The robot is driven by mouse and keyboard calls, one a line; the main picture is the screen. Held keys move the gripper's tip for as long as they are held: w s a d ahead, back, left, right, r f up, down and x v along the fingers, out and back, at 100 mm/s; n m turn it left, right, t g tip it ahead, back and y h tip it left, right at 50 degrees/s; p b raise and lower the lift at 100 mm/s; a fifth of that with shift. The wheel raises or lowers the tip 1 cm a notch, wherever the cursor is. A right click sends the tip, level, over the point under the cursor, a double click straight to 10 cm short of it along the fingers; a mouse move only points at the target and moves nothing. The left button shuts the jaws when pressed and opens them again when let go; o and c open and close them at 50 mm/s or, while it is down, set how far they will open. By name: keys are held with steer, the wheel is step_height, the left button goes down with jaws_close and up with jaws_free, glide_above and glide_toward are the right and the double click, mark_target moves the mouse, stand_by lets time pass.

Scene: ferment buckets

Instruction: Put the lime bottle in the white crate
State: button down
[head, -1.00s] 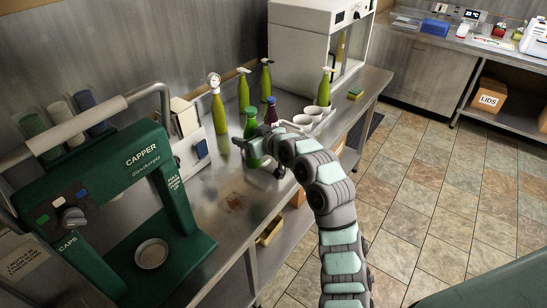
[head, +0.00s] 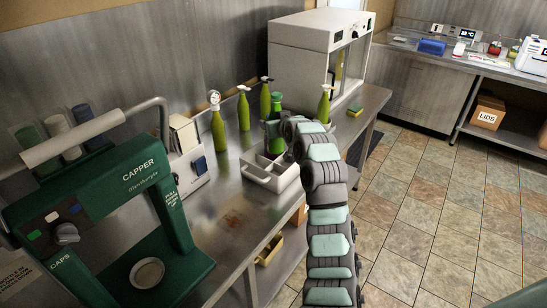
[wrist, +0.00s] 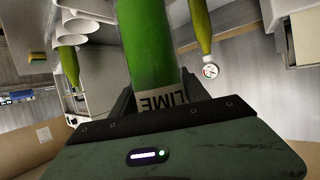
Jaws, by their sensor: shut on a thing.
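The lime bottle (head: 274,138) is green with a dark top and stands roughly upright in my gripper (head: 284,128). In the wrist view the bottle (wrist: 150,45) fills the middle, with its LIME label (wrist: 168,100) low between the fingers. My gripper (wrist: 160,105) is shut on it. The white crate (head: 258,178) has open compartments and a handle on its near side. The bottle's lower end shows against the crate's far part. I cannot tell whether it is above the crate or inside a compartment. My arm hides the crate's right side.
Several olive-green bottles with gauge or spray tops, one of them here (head: 218,128), stand behind and left of the crate; another (head: 324,106) is to the right. A green capper (head: 125,205) fills the left. A white cabinet (head: 310,60) stands behind. White cups (wrist: 80,25) show in the wrist view.

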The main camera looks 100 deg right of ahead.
step_height(320, 180, down, 14)
steer(key=p, duration=0.2)
steer(key=shift+r+p, duration=0.15)
steer(key=shift+p, duration=0.2)
steer(key=c, duration=0.6)
jaws_free()
steer(key=shift+o, duration=0.2)
steer(key=b+v, duration=0.2)
steer(key=v, duration=1)
steer(key=shift+w, duration=0.1)
